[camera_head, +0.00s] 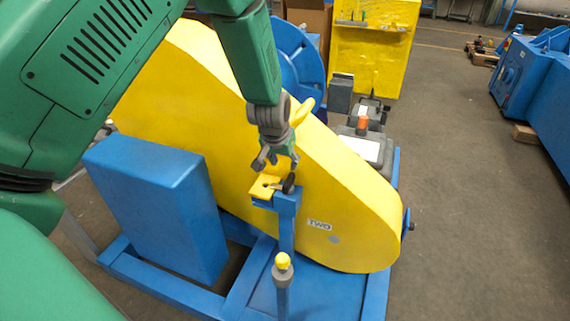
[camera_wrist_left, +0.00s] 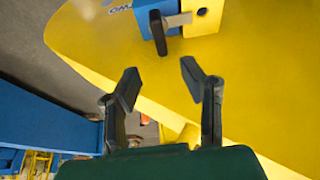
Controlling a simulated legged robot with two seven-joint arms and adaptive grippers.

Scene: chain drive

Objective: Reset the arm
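My left gripper (camera_head: 275,160) hangs from the green arm in front of the large yellow chain guard (camera_head: 330,185). In the left wrist view the left gripper (camera_wrist_left: 160,80) shows two dark fingers apart with nothing between them. A black handle (camera_head: 289,183) with a metal shank sits at a yellow plate (camera_head: 266,187) on top of a blue post (camera_head: 287,225), just below the gripper. In the left wrist view the black handle (camera_wrist_left: 158,33) lies beyond the fingertips, apart from them. My right gripper is not in view.
A blue box (camera_head: 160,205) stands left of the guard on a blue frame (camera_head: 170,288). A yellow-capped post (camera_head: 283,262) rises in front. A grey motor (camera_head: 365,150) and a blue wheel (camera_head: 297,60) lie behind. Open floor (camera_head: 470,220) is at right.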

